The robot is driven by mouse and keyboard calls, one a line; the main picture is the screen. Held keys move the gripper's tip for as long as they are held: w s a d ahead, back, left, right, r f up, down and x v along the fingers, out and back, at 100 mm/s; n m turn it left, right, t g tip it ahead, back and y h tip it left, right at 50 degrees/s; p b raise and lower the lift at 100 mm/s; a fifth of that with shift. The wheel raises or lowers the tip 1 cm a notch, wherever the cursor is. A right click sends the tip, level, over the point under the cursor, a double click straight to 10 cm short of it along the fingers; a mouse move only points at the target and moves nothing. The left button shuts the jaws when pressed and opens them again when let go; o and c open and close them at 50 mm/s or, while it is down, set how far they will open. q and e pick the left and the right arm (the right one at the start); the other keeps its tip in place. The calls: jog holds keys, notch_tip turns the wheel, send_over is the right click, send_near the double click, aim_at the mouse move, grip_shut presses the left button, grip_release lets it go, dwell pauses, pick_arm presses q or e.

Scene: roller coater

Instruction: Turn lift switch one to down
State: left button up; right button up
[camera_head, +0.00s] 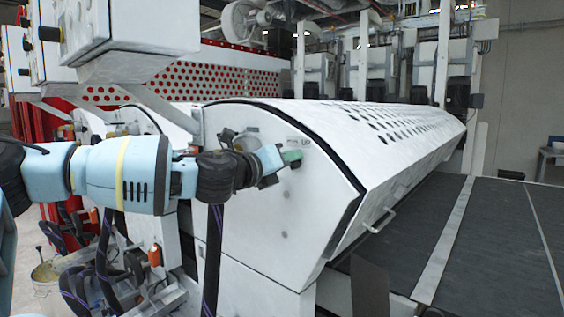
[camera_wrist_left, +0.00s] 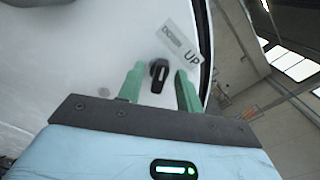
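The lift switch (camera_wrist_left: 159,75) is a small black rotary knob with a white line on the machine's white side panel. The fingers are apart, with gaps on both sides of the knob. A label (camera_wrist_left: 185,47) reading UP and DOWN sits above it. In the head view my left gripper (camera_head: 292,157) is at the panel's upper part and hides the knob. My right gripper is not in view.
The white machine housing (camera_head: 285,215) has a curved black edge and a perforated top. A handle (camera_head: 380,220) sticks out from its front. A dark conveyor (camera_head: 495,250) runs along the right. Grey control boxes (camera_head: 120,30) hang at the upper left.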

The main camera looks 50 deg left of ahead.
pick_arm(q)
jog(key=s+p, duration=0.2)
jog(key=s, duration=0.5)
jog(key=shift+s+d, duration=0.35)
jog(key=shift+d, duration=0.1)
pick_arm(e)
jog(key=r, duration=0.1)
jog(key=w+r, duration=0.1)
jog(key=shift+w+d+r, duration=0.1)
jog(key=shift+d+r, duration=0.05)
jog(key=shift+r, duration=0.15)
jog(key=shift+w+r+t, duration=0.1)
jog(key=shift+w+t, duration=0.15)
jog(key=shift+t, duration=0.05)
